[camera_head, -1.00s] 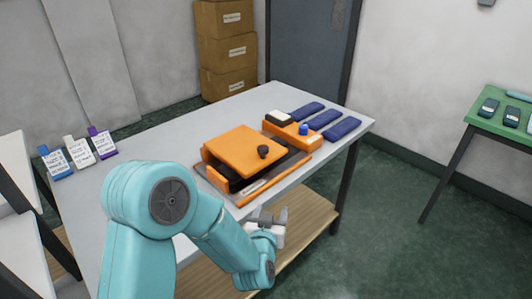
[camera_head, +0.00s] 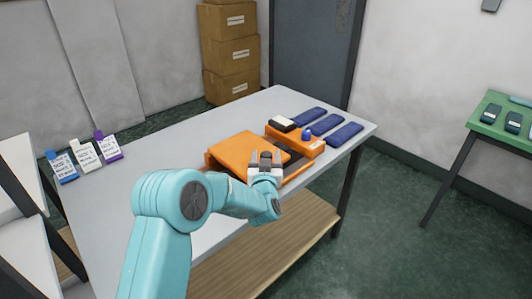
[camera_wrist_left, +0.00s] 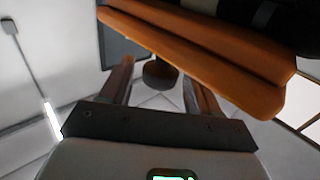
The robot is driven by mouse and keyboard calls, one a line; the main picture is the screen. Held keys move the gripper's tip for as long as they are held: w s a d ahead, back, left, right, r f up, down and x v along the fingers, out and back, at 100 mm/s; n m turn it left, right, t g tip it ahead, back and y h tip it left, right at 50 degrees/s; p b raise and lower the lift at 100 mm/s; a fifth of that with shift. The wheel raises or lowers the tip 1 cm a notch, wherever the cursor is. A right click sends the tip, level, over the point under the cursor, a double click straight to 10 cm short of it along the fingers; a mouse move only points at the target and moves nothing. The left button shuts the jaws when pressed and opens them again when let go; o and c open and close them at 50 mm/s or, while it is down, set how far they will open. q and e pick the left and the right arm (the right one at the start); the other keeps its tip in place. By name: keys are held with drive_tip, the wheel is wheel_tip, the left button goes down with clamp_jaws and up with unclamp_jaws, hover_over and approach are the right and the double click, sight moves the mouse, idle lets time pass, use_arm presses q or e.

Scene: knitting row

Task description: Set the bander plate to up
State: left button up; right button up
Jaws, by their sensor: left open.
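The orange bander plate (camera_head: 238,152) sits on a dark tray on the grey table, tilted, with its near edge raised a little in the head view. My left gripper (camera_head: 267,157) is at the plate's right front corner with its fingers open. In the left wrist view a dark round knob (camera_wrist_left: 160,73) shows between or just beyond the open fingers, under the orange plate edge (camera_wrist_left: 205,57). I cannot tell whether the fingers touch it. In the head view the gripper mostly hides the knob. My right gripper is out of view.
An orange box with a blue knob (camera_head: 307,133) stands just behind the plate on the grey table (camera_head: 130,166). Dark blue pads (camera_head: 344,133) lie to its right. A green table (camera_head: 497,122) is at the right.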

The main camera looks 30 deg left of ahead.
use_arm(q)
drive_tip(key=shift+w+a, duration=0.25)
drive_tip(key=shift+w, duration=0.35)
clamp_jaws()
drive_tip(key=shift+r, duration=0.1)
